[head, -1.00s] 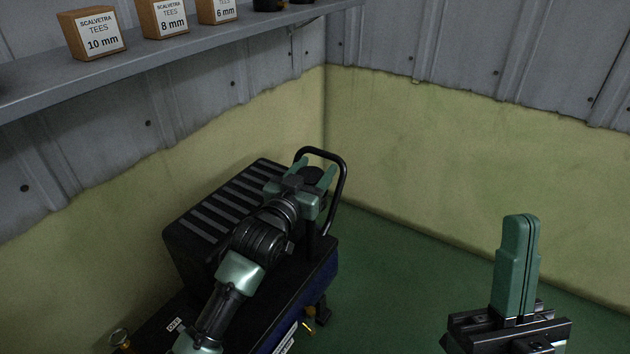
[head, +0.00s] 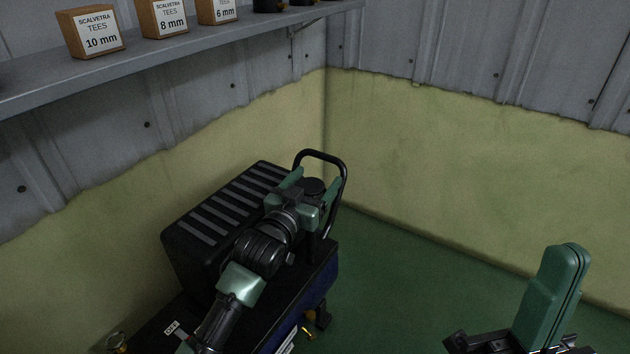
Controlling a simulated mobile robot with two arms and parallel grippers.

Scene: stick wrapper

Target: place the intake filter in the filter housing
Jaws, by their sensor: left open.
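My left gripper (head: 307,190) is over the far end of the black machine. Its two green fingers are apart, one on each side of a dark round piece (head: 312,186). I cannot tell whether this piece is the intake filter, the filter housing, or the filter seated in it. The gripper and wrist hide what is under and in front of it. My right gripper (head: 563,268) is at the lower right, pointing up, with its green fingers together and nothing seen between them.
The black ribbed cover (head: 222,212) of the machine stands left of my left gripper. A black tube handle (head: 343,180) arches just behind and right of it. A shelf (head: 150,62) with boxes of tees (head: 92,33) hangs above. Green floor (head: 400,270) lies clear between my arms.

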